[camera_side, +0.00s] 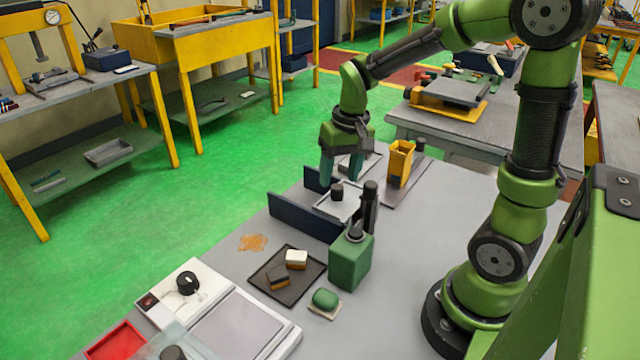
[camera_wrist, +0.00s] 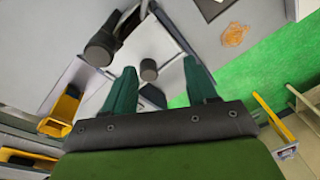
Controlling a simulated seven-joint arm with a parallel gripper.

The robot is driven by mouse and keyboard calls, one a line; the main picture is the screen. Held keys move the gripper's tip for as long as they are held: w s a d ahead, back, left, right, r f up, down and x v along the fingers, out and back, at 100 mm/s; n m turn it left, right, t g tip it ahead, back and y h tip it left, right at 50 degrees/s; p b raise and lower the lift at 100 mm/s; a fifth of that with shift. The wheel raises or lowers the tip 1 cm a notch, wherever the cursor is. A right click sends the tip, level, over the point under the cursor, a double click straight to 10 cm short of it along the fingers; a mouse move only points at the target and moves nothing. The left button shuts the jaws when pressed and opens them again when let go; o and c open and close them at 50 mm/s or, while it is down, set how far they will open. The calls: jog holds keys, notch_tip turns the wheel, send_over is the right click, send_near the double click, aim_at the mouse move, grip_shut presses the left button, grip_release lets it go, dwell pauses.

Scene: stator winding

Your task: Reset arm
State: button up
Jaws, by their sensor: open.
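My gripper (camera_side: 342,168) hangs from my green arm over the grey bench, above the back part of the work area. Its two teal fingers point down. In the wrist view my gripper (camera_wrist: 162,80) shows its two fingers spread well apart with nothing held between them. A black cylindrical knob (camera_side: 336,191) on a light grey plate (camera_side: 340,207) is below and in front of the fingers in the side view. The same knob (camera_wrist: 148,70) shows between and beyond the fingertips in the wrist view.
A dark blue upright panel (camera_side: 300,217) stands left of the plate. A green box (camera_side: 350,262), a dark tray (camera_side: 262,276) with two small blocks, and a green lump (camera_side: 325,298) lie in front. A yellow holder (camera_side: 400,163) stands behind right. Bare bench lies right of the green box.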

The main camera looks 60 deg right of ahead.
jog(key=s+a+r+n+t+y, duration=0.1)
jog(key=s+a+r+n+t, duration=0.1)
jog(key=s+a+r+t, duration=0.3)
jog(key=shift+s+a+r+t, duration=0.4)
jog(key=shift+s+a+r, duration=1.75)
jog(key=shift+a, duration=0.4)
jog(key=shift+w, duration=0.1)
